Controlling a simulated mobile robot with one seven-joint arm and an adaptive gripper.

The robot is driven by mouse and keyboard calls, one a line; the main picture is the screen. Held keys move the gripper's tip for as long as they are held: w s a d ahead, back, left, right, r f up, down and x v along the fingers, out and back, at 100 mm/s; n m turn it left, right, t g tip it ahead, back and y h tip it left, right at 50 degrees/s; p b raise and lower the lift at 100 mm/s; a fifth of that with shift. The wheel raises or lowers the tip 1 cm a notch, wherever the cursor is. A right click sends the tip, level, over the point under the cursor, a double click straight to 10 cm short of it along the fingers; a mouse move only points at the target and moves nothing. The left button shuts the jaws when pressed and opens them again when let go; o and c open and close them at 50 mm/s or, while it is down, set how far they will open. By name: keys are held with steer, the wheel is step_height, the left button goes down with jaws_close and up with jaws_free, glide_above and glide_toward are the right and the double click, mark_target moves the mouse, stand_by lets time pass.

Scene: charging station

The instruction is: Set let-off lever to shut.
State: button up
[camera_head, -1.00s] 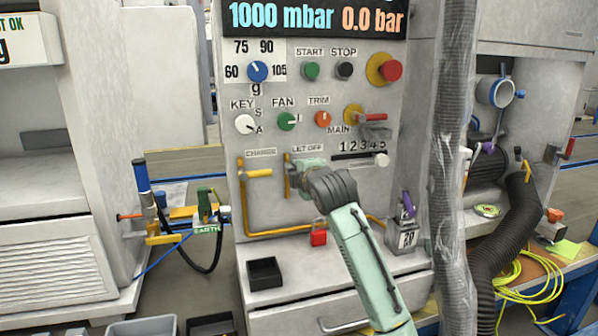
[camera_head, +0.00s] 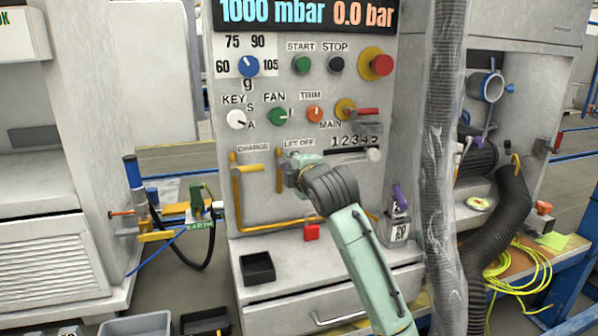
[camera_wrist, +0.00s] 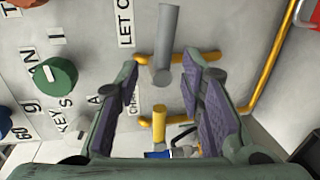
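The let-off lever's label sits on the panel in the head view, with my gripper (camera_head: 297,176) right in front of and below it. A vertical yellow pipe (camera_head: 280,172) shows left of the gripper. In the wrist view, a grey bar (camera_wrist: 168,40) crosses a yellow pipe beside the "LET OFF" label (camera_wrist: 125,22); it appears to be the let-off lever. My gripper (camera_wrist: 163,72) is open, its purple-padded fingers apart on either side of the bar's near end, with gaps visible. The fingers hide the lever in the head view.
The yellow charge lever (camera_head: 254,168) is close left of the gripper; its stub (camera_wrist: 158,125) also shows between the fingers. A red padlock (camera_head: 311,232) hangs below. A grey-wrapped vertical hose (camera_head: 441,150) stands right of the arm. Knobs (camera_head: 277,116) lie above.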

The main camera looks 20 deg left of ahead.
steer(key=v, duration=0.8)
steer(key=shift+a, duration=0.1)
steer(key=shift+c, duration=0.4)
